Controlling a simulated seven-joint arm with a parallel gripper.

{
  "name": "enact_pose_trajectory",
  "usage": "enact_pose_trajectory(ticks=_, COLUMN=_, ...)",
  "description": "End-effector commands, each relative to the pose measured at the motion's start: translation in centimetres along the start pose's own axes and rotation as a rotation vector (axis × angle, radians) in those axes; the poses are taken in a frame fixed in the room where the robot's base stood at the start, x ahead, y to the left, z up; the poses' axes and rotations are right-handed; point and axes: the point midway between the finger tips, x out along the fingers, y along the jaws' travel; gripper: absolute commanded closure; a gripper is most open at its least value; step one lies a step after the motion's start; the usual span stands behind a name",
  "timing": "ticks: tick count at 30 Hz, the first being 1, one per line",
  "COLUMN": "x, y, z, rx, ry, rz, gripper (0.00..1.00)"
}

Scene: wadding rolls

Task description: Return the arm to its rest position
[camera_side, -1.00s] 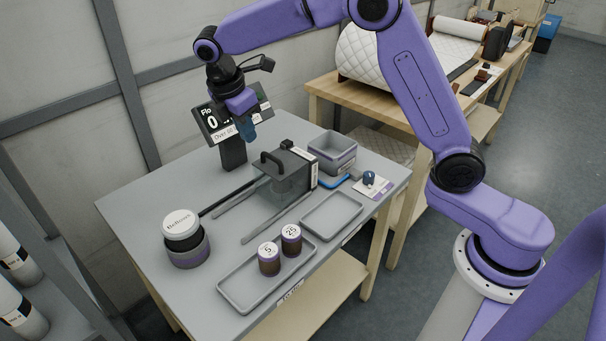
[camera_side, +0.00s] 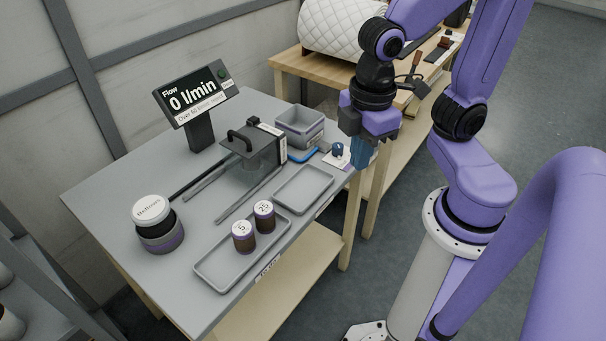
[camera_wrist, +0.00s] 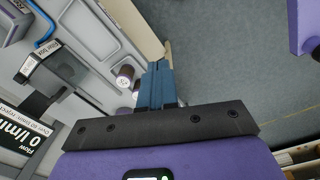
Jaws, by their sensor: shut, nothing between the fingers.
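My gripper (camera_side: 361,153) has blue fingers and points downward near the right edge of the grey table in the side view. Its fingers are shut with nothing between them. In the wrist view the blue fingers (camera_wrist: 155,82) lie side by side, with floor and the table edge beyond them. The gripper touches none of the objects that I can see.
The grey table (camera_side: 105,195) carries two brown jars labelled 5 (camera_side: 243,237) and 25 (camera_side: 264,217) in a tray, an empty tray (camera_side: 303,189), a grey bin (camera_side: 300,125), a white-lidded container (camera_side: 158,224), and a flow display (camera_side: 196,95). A wooden bench (camera_side: 290,64) stands behind.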

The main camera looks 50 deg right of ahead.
Motion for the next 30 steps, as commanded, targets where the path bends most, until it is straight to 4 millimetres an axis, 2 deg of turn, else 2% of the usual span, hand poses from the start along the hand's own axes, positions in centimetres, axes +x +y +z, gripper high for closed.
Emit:
enact_pose_trajectory(ticks=3, x=0.6, y=-1.6, z=2.2, rx=0.031, ry=0.013, rz=-0.014, gripper=1.00)
enact_pose_trajectory(ticks=8, x=0.9, y=-2.5, z=3.5, rx=0.052, ry=0.019, rz=-0.023, gripper=1.00)
enact_pose_trajectory(ticks=30, x=1.0, y=-2.5, z=3.6, rx=0.054, ry=0.019, rz=-0.024, gripper=1.00)
